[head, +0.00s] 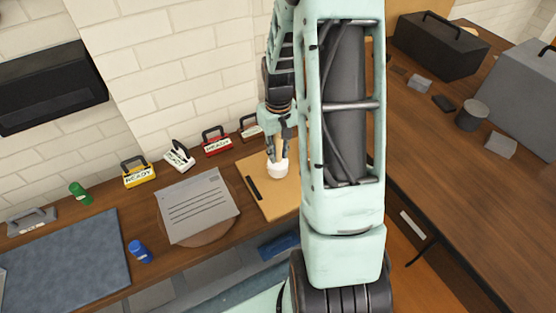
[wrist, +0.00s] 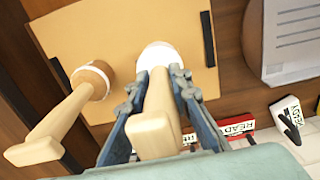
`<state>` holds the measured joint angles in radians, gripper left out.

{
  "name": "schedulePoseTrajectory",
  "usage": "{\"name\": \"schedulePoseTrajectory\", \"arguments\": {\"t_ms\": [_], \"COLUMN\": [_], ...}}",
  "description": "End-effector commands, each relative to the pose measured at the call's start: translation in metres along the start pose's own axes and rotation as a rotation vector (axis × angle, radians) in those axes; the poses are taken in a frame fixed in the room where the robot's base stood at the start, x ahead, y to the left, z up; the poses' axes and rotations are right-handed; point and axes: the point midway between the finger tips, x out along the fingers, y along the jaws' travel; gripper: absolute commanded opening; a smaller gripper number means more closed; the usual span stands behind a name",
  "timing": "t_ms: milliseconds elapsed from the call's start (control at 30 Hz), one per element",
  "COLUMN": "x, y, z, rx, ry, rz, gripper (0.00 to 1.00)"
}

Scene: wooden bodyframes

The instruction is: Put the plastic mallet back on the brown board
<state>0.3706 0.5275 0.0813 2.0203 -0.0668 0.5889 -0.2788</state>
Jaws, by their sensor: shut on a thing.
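The plastic mallet has a white head (wrist: 158,57) and a pale wooden handle (wrist: 156,118). My gripper (wrist: 154,86) is shut on the handle, with one finger on each side. In the head view the white head (head: 278,170) hangs below my gripper (head: 279,148), over the brown board (head: 262,192). In the wrist view the board (wrist: 110,30) lies behind the head. I cannot tell whether the head touches the board. My arm hides the board's right part in the head view.
A second mallet (wrist: 92,80) with a tan and white head is left of mine in the wrist view. Dark strips edge the board. A grey sheet (head: 198,205) lies left of the board. Red (head: 217,143) and yellow (head: 139,174) labelled tags stand along the wall.

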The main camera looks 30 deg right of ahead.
Motion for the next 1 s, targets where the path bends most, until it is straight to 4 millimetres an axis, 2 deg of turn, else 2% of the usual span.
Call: {"name": "schedulePoseTrajectory", "arguments": {"t_ms": [33,133,533,567,700,1000], "x": [0.014,0.024,0.028,0.028,0.026,0.025], "y": [-0.001,-0.001,-0.001,-0.001,-0.001,-0.001], "z": [0.002,0.002,0.001,0.002,0.002,0.002], "rx": [0.000,0.000,0.000,0.000,0.000,0.000], "ry": [-0.003,-0.003,-0.002,-0.002,-0.002,-0.002], "rz": [-0.001,-0.001,-0.001,-0.001,-0.001,-0.001], "gripper": [0.00,0.00,0.00,0.20,0.35,0.36]}}
